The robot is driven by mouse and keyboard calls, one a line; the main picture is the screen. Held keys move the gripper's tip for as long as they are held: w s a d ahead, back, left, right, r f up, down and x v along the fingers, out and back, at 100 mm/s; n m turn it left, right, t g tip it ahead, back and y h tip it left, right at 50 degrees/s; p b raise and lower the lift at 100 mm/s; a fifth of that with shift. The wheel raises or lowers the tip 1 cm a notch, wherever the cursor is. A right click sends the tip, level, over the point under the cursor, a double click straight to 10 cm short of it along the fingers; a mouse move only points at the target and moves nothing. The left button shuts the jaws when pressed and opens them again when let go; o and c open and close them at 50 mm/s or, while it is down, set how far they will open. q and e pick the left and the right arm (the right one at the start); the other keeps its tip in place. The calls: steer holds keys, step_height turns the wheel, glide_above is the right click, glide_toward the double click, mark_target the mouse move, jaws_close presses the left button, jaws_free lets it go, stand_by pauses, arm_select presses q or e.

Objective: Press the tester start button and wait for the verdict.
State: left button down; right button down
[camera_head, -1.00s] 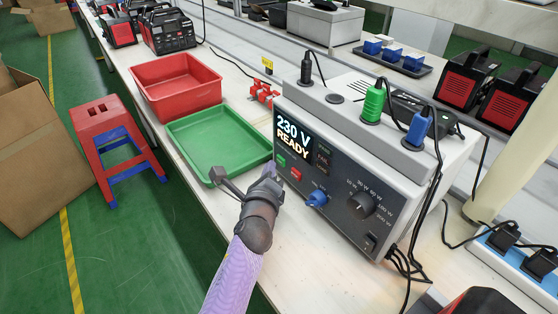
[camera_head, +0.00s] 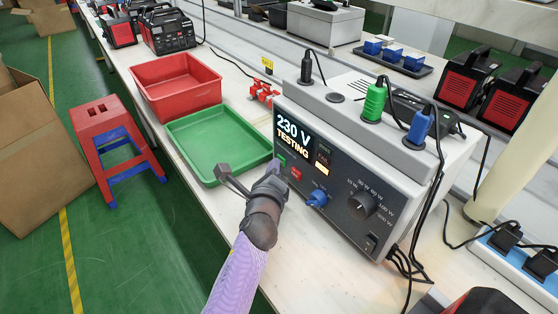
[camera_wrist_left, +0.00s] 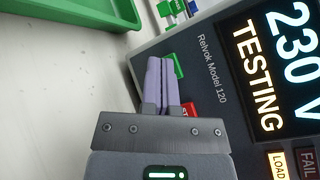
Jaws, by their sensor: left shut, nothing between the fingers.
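The tester (camera_head: 350,180) is a grey box on the bench, and its screen (camera_head: 293,137) reads "230 V TESTING". In the left wrist view the screen (camera_wrist_left: 265,75) shows the same words, with a lit "LOAD" lamp (camera_wrist_left: 277,165) and a dark "FAIL" lamp (camera_wrist_left: 306,162). The green start button (camera_wrist_left: 179,66) is partly hidden behind my fingertips. The red button (camera_head: 296,173) sits beside it. My left gripper (camera_head: 275,168) is shut and empty, with its fingertips at the green button; whether they touch it I cannot tell. My right gripper is not in view.
A green tray (camera_head: 214,178) and a red bin (camera_head: 150,91) stand left of the tester. A blue knob (camera_head: 317,198) and a black dial (camera_head: 361,206) are on its panel. Cables hang at its right side. A red and blue stool (camera_head: 95,118) stands on the floor.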

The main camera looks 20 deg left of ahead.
arm_select(q)
steer(key=shift+s+a+p, duration=0.25)
steer(key=shift+s+p, duration=0.1)
steer(key=shift+s, duration=0.15)
steer(key=shift+s+a, duration=0.25)
steer(key=shift+s, duration=0.05)
steer(key=s+a+p, duration=0.1)
steer(key=s, duration=0.1)
steer(key=s+a+p, duration=0.1)
steer(key=s, duration=0.1)
steer(key=shift+a, duration=0.15)
steer(key=shift+s+a, duration=0.15)
steer(key=shift+s, duration=0.15)
